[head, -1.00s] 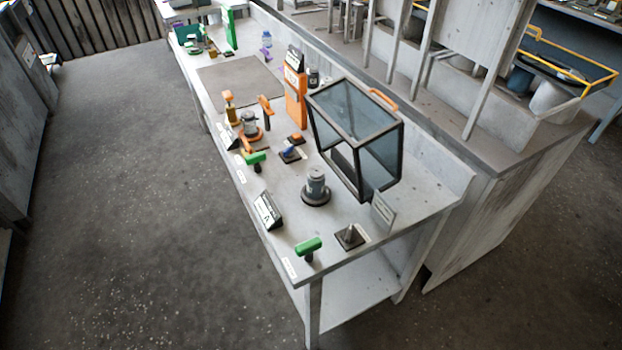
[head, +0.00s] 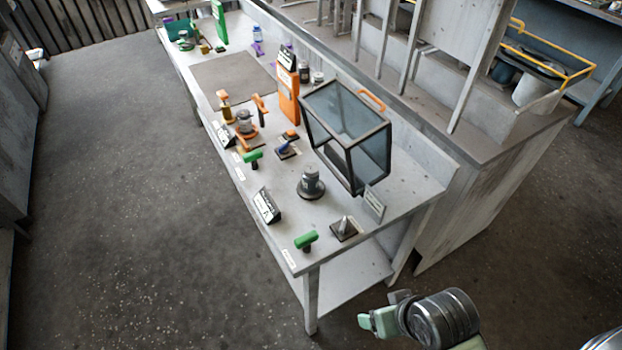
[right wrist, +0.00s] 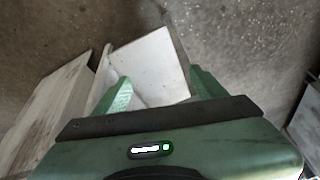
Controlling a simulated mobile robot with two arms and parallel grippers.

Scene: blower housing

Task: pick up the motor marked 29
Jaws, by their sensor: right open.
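A grey cylindrical motor (head: 311,183) stands upright on a dark round base on the near part of the bench. A second grey motor-like cylinder (head: 245,122) sits in an orange fixture farther back. I cannot read a 29 on either one. My right gripper (head: 372,320) is off the bench's near right corner, apart from both cylinders. In the right wrist view its green fingers (right wrist: 162,90) are spread with nothing between them; a pale flat surface lies beyond. My left gripper is not in view.
A dark-framed glass box (head: 348,132) with an orange handle stands behind the near motor.

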